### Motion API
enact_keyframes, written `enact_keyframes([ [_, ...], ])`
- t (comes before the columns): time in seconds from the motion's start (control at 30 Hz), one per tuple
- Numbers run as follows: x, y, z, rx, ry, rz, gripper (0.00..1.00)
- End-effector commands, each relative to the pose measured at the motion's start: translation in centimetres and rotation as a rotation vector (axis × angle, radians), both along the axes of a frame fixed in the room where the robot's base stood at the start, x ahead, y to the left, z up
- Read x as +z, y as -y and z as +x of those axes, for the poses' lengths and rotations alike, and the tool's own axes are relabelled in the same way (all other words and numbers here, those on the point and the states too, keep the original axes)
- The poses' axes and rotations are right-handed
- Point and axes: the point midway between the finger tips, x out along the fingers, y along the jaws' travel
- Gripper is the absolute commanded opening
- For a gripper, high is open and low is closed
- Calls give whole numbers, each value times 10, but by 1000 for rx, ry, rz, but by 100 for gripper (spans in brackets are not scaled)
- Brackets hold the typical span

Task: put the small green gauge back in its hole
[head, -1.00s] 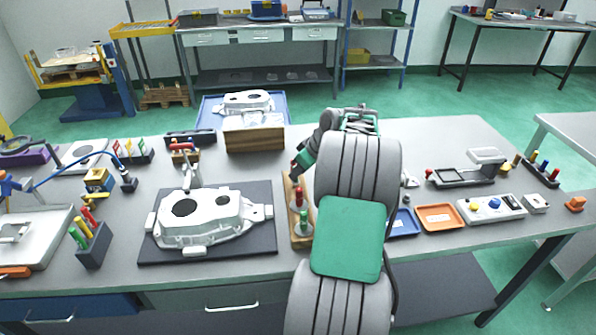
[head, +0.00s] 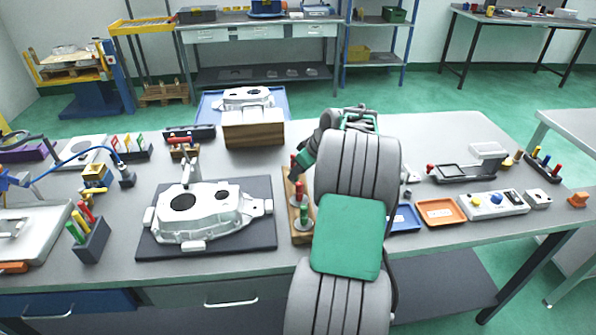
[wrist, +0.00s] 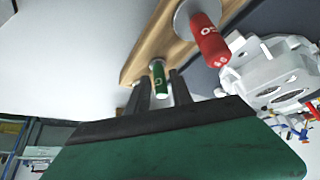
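The small green gauge (wrist: 161,80) is between the two fingers of my gripper (wrist: 162,88) in the wrist view. The fingers look shut on its green handle. Its pale collar lies against the edge of the wooden rack (wrist: 150,45) in that view; I cannot tell whether its pin is in a hole. A red gauge (wrist: 208,38) with a wide metal disc stands in the rack beside it. My arm hides much of the gripper there.
A large aluminium casting (head: 208,212) lies on a dark mat (head: 262,190) left of the rack. A wooden box (head: 254,131) stands behind. A blue tray (head: 405,218) and an orange tray (head: 441,212) are right of my arm.

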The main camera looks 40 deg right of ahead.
Motion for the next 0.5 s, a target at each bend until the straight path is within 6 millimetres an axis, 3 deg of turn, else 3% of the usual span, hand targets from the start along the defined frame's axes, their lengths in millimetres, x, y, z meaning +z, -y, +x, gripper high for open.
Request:
enact_keyframes([
  [0.17, 0, 0, 0, 0, 0, 0, 41],
  [0.37, 0, 0, 0, 0, 0, 0, 41],
  [0.5, 10, 2, -5, -2, 2, -2, 41],
])
